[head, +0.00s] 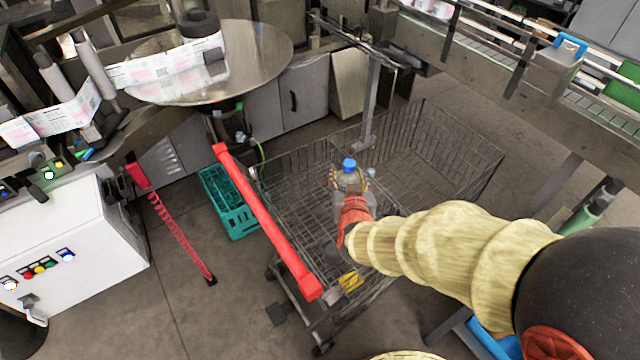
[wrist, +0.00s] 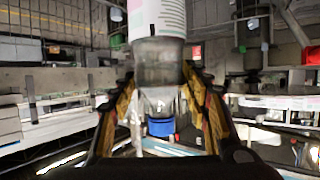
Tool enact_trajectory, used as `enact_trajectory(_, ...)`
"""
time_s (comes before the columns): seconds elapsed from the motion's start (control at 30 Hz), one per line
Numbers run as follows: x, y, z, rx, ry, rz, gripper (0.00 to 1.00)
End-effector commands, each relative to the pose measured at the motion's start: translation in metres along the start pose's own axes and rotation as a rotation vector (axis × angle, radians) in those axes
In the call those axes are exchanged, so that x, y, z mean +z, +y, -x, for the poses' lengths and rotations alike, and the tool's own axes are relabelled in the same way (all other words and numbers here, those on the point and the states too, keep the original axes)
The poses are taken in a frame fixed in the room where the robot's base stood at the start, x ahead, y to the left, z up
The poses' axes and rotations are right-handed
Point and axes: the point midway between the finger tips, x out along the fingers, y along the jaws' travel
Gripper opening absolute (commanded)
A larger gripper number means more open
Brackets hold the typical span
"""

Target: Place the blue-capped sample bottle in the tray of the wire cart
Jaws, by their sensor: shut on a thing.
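The blue-capped sample bottle (head: 349,164) is in my gripper (head: 350,184), with its cap up in the head view. In the wrist view the clear bottle (wrist: 160,70) lies between the two yellow-brown fingers of my gripper (wrist: 160,105). Its cap shows low in that picture and a white printed label shows at the top. The wire cart (head: 437,140) is below and around the gripper in the head view. My gripper and arm hide part of the cart's inside, and I cannot tell whether the bottle touches the cart.
The cart's red handle (head: 265,220) runs along its left side. A teal crate (head: 228,203) stands on the floor to the left. A round steel table (head: 240,60) is at the back, and a conveyor (head: 480,70) runs at the upper right. The cart's far right part looks empty.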

Motion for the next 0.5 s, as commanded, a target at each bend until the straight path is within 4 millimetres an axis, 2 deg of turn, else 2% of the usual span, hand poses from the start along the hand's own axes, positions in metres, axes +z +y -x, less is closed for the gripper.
enact_trajectory(0.1,0.004,-0.013,-0.027,-0.001,0.002,0.001,0.0)
enact_trajectory(0.33,0.008,-0.036,-0.075,-0.001,0.003,0.0,0.0)
enact_trajectory(0.5,0.028,-0.047,-0.104,-0.001,0.0,0.001,0.0)
